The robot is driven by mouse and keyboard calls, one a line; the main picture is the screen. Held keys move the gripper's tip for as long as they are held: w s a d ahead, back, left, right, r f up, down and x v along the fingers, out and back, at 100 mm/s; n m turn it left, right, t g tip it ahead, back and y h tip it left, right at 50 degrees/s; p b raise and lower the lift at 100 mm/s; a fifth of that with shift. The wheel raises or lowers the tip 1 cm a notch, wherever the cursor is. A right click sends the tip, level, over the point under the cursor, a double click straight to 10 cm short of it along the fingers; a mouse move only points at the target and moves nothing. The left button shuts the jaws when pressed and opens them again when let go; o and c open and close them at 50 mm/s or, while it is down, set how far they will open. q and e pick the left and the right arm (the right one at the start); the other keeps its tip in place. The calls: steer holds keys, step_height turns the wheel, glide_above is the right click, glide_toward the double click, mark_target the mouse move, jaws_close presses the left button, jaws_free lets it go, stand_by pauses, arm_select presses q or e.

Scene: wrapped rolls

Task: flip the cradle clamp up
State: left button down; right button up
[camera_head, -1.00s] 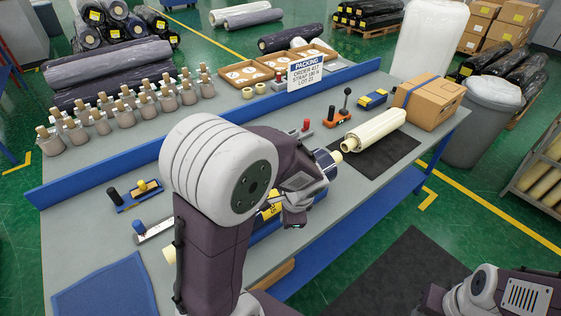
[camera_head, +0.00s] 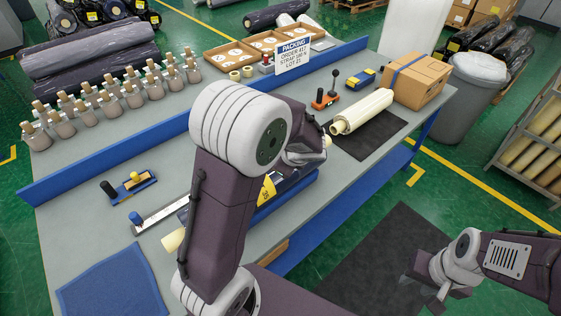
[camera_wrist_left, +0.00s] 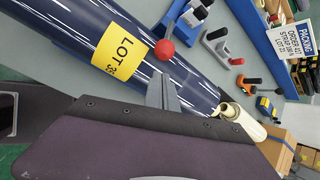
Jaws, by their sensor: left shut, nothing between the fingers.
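In the left wrist view, a red ball knob (camera_wrist_left: 165,48) sits at the end of a blue and grey clamp lever (camera_wrist_left: 183,18) at the far side of a dark blue wrapped roll. The roll (camera_wrist_left: 75,25) carries a yellow LOT label (camera_wrist_left: 121,50). My left gripper (camera_wrist_left: 162,85) is shut and empty, in front of the roll just below the knob; I cannot tell whether they touch. In the head view my left arm hides this clamp and most of the roll (camera_head: 295,185). My right gripper (camera_head: 433,294) hangs at lower right, away from the table; its jaws are unclear.
A grey clamp with a red knob (camera_wrist_left: 218,42) and an orange clamp with a black handle (camera_head: 327,95) stand behind. A cream roll (camera_head: 362,111) lies on a black mat beside a cardboard box (camera_head: 416,82). A blue rail (camera_head: 110,160) runs along the table.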

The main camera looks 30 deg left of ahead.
arm_select(q)
steer(key=x, duration=0.6)
steer(key=shift+a+f+b, duration=0.1)
steer(key=shift+f+b, duration=0.1)
steer(key=shift+b, duration=0.2)
arm_select(e)
steer(key=shift+f, duration=0.55)
arm_select(q)
steer(key=shift+r, duration=0.1)
arm_select(e)
steer(key=shift+r, duration=0.15)
